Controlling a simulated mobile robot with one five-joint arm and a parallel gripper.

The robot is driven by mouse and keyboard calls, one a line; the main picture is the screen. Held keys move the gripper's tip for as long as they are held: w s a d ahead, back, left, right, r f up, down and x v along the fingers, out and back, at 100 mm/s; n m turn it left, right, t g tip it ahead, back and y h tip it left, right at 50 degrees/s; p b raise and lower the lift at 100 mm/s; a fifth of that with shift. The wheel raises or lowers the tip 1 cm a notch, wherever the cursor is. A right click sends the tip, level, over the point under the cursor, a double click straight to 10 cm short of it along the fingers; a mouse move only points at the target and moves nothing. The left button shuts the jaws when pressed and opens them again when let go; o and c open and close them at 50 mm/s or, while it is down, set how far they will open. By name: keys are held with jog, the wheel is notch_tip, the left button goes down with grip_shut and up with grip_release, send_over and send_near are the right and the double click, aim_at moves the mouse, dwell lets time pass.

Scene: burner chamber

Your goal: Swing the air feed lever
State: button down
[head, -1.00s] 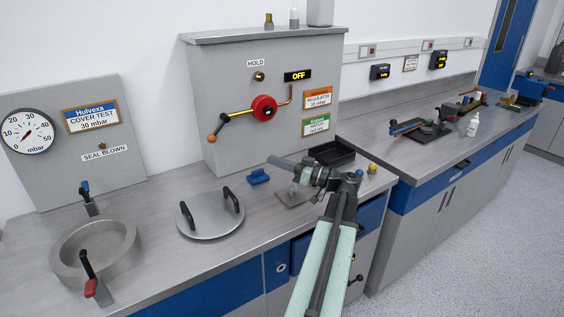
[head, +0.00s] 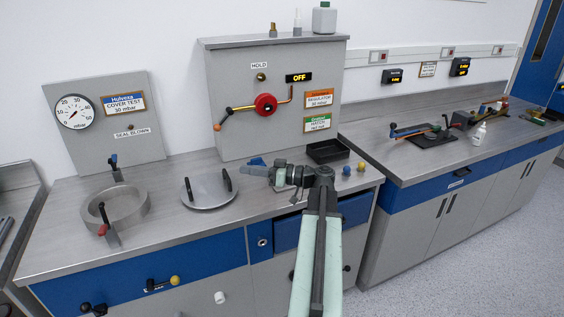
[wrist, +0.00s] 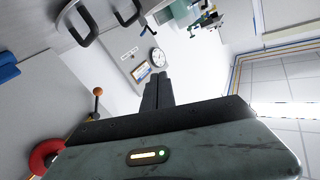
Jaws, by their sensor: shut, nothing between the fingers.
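A lever with a black grip and orange end knob (head: 217,127) reaches left from a red round hub (head: 265,104) on the grey upright panel. Its orange knob (wrist: 98,91) and part of the red hub (wrist: 45,158) also show in the wrist view. No label on it reads as air feed. My gripper (head: 246,171) is shut and empty, pointing left above the bench, lower than the lever and apart from it. Its dark fingers (wrist: 157,80) are together in the wrist view. An OFF display (head: 298,78) and a HOLD label (head: 260,65) sit above the hub.
A round lid with two black handles (head: 209,192) lies on the bench near my gripper. A metal ring (head: 135,215) with clamps stands left, before a dial gauge (head: 75,112). A black tray (head: 327,151) is behind my arm. Bare bench lies left of the ring.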

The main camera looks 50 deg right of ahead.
jog(key=w+a+f+n+g+y+b, duration=0.1)
jog(key=w+a+f+n+g+b, duration=0.25)
jog(key=a, duration=0.85)
jog(key=w+a+f+g+y, duration=0.1)
jog(key=w+a+f+g, duration=0.25)
jog(key=a+f, duration=0.65)
jog(key=w+a+f+n+g+y+b, duration=0.1)
jog(key=w+a+f+n+g, duration=0.2)
jog(key=a, duration=1.2)
jog(key=s+a+f+m+g+h+b, duration=0.2)
jog(key=s+a+f+m+g+h, duration=0.25)
jog(key=a+f, duration=0.4)
jog(key=s+d+f+m+g+h, duration=0.1)
jog(key=s+d+f+m+h, duration=0.3)
jog(key=d+f+h, duration=0.1)
jog(key=shift+s+f+h, duration=0.3)
jog(key=shift+f+h, duration=0.35)
jog(key=shift+h, duration=0.4)
jog(key=shift+m+g, duration=0.25)
jog(key=shift+m, duration=0.05)
